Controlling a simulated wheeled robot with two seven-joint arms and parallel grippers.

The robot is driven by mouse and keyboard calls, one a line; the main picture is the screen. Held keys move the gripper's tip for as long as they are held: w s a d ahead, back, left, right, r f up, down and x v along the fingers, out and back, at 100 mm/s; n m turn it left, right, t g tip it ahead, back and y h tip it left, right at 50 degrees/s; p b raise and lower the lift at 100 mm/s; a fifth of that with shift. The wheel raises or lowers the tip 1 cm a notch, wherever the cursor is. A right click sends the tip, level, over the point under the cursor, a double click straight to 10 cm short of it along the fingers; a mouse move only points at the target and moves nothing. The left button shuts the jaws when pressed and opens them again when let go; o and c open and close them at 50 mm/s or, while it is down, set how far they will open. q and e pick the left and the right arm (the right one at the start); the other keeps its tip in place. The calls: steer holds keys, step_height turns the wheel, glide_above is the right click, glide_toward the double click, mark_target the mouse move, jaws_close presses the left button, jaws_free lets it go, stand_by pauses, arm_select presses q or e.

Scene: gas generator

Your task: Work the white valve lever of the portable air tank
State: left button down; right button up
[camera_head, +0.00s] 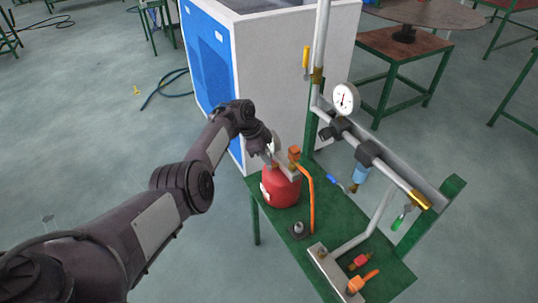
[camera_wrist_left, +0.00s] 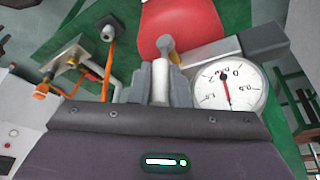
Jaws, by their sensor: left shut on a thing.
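The portable air tank (camera_head: 281,190) is a small red cylinder on the corner of a green metal table. It also shows as a red rounded body in the left wrist view (camera_wrist_left: 185,20). My left gripper (camera_head: 271,154) is at the tank's top, and in the left wrist view (camera_wrist_left: 160,85) its grey fingers stand close on both sides of a white lever (camera_wrist_left: 160,80). The gripper is shut on this lever; the fingers partly cover it. A pressure gauge (camera_wrist_left: 232,87) with a red needle is just right of the fingers in the wrist view. My right gripper is not seen.
An orange hose (camera_head: 311,200) runs down beside the tank. A blue and white cabinet (camera_head: 290,80) stands behind the table (camera_head: 295,222). The floor on the left is mostly open.

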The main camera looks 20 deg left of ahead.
arm_select(q)
steer(key=shift+f, duration=0.1)
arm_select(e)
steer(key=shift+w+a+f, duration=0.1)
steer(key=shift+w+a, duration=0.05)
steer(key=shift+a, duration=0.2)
arm_select(q)
steer(key=c, duration=1.8)
jaws_free()
steer(key=o, duration=0.4)
steer(key=shift+w+f, duration=0.1)
steer(key=shift+w, duration=0.1)
steer(key=shift+o, duration=0.2)
steer(key=shift+s+a+r, duration=0.1)
steer(key=shift+r, duration=0.3)
steer(key=w+p+v, duration=0.1)
steer(key=v, duration=0.6)
steer(key=shift+s, duration=0.35)
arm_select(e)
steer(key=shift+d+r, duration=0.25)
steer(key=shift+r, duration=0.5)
